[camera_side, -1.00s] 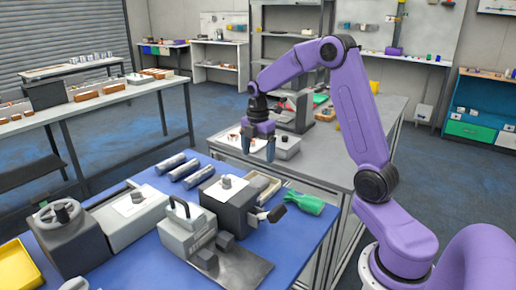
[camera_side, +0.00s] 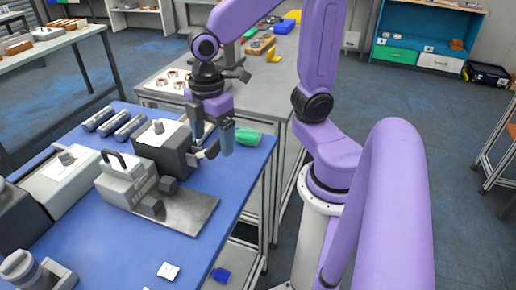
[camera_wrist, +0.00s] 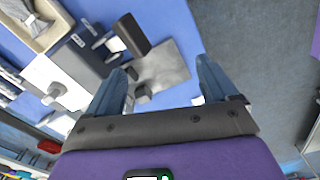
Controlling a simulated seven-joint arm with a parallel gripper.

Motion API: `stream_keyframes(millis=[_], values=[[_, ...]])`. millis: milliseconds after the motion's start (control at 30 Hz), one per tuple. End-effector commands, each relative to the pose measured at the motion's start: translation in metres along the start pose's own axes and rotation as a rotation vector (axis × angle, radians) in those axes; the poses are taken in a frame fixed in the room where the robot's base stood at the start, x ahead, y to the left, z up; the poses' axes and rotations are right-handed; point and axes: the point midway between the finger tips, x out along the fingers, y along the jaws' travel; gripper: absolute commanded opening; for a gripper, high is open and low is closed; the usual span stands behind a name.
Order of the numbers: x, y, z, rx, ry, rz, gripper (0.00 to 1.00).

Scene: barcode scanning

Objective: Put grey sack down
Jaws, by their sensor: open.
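My gripper (camera_side: 213,145) is open above the blue table, beside the grey machine's lever and in front of a green object (camera_side: 247,137). In the wrist view its two fingers (camera_wrist: 161,70) are spread wide with nothing between them. A grey shape (camera_wrist: 12,22) lies in a beige tray (camera_wrist: 48,35) at the upper left of the wrist view. It may be the grey sack, but it is cut off by the frame edge. I cannot make out a sack in the side view, where the machine and my gripper hide the tray.
A boxy machine (camera_side: 166,147) and a handled device (camera_side: 125,182) stand on the blue table (camera_side: 110,255), near a flat grey plate (camera_side: 190,212). Several metal cylinders (camera_side: 113,122) lie behind. A white card (camera_side: 168,271) lies at the front. A grey table (camera_side: 265,93) stands behind.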

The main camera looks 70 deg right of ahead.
Motion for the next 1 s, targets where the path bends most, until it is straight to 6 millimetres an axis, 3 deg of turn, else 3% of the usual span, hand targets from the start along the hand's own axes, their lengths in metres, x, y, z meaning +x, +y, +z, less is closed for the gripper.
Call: stream_keyframes(millis=[100, 333, 500, 1000], values=[[0.002, -0.043, 0.009, 0.043, 0.006, -0.001, 0.86], [0.008, -0.09, 0.031, 0.121, 0.011, -0.006, 0.86], [0.01, -0.099, 0.037, 0.144, 0.012, -0.007, 0.86], [0.01, -0.099, 0.036, 0.147, 0.012, -0.007, 0.86]])
